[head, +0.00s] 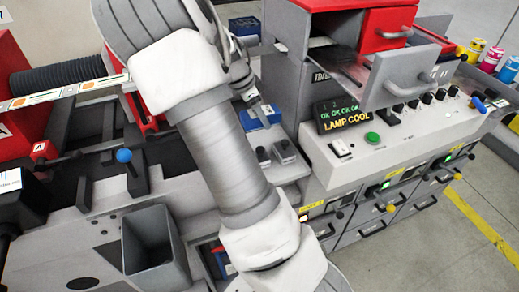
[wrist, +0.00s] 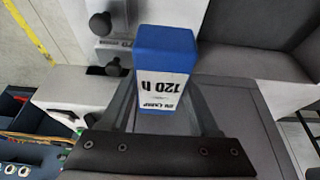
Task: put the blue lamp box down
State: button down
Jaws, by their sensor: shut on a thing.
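The blue lamp box (wrist: 165,48) has a white label with upside-down dark print, "120" among it, in the wrist view. My gripper (wrist: 166,106) is shut on it, with a finger along each side and the box's blue end sticking out past them. In the head view my gripper (head: 254,103) is partly hidden behind my forearm. The blue box (head: 263,117) shows just below it, over the grey machine top. I cannot tell whether the box touches the surface under it.
Right of the box stands a grey cabinet with an open drawer (head: 398,75) and a red drawer (head: 385,28). A control panel with a "LAMP COOL" display (head: 343,115) is below. Small dark knobs (head: 285,150) sit close to the box. A blue tool bin (head: 244,26) is behind.

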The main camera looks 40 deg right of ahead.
notch_tip(320, 180, down, 8)
jog(key=shift+r, duration=0.2)
jog(key=shift+f, duration=0.2)
jog(key=shift+c, duration=0.6)
grip_release()
jog(key=shift+r, duration=0.1)
